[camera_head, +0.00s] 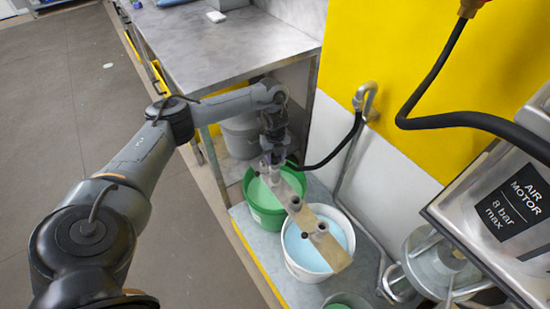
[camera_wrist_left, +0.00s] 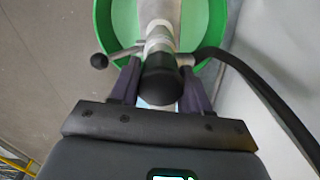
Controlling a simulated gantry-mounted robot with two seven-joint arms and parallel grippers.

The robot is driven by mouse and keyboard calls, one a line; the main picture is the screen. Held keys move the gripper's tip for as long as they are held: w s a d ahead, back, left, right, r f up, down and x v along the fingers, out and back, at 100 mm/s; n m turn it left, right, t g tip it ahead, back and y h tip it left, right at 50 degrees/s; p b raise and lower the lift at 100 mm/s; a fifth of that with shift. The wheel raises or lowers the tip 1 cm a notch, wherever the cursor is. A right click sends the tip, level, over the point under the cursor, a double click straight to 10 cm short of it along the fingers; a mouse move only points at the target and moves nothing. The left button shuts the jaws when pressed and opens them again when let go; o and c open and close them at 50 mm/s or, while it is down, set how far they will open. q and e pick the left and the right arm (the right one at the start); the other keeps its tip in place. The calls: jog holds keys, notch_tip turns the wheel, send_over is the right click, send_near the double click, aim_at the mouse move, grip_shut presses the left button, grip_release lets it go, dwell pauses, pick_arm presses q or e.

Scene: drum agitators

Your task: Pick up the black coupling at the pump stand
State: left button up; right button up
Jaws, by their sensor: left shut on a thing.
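The black coupling (camera_wrist_left: 160,80) shows in the left wrist view as a dark, rounded cylinder between the two fingers. My left gripper (camera_wrist_left: 162,88) is shut on it. Behind it are a pale pipe fitting (camera_wrist_left: 159,36) and a small lever with a black ball (camera_wrist_left: 99,61). A black hose (camera_wrist_left: 240,65) meets the fitting from the right. In the head view my left gripper (camera_head: 273,152) points down above the green bucket (camera_head: 263,213); the coupling is too small to tell apart there. My right gripper is not in view.
A pale bar (camera_head: 328,246) with several fittings spans over the green bucket and a white bucket (camera_head: 289,256) of light blue liquid. A grey table (camera_head: 225,50) stands behind. The air motor (camera_head: 510,200) and a thick black hose (camera_head: 440,123) are at right.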

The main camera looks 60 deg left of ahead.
pick_arm(q)
notch_tip(320, 180, up, 4)
jog(key=p, duration=0.2)
jog(key=shift+p, duration=0.3)
jog(key=w+d+r+p, duration=0.3)
jog(key=d+r+p, duration=0.3)
jog(key=d, duration=0.5)
jog(key=shift+w, duration=0.35)
jog(key=shift+r, duration=0.1)
jog(key=shift+p, duration=0.3)
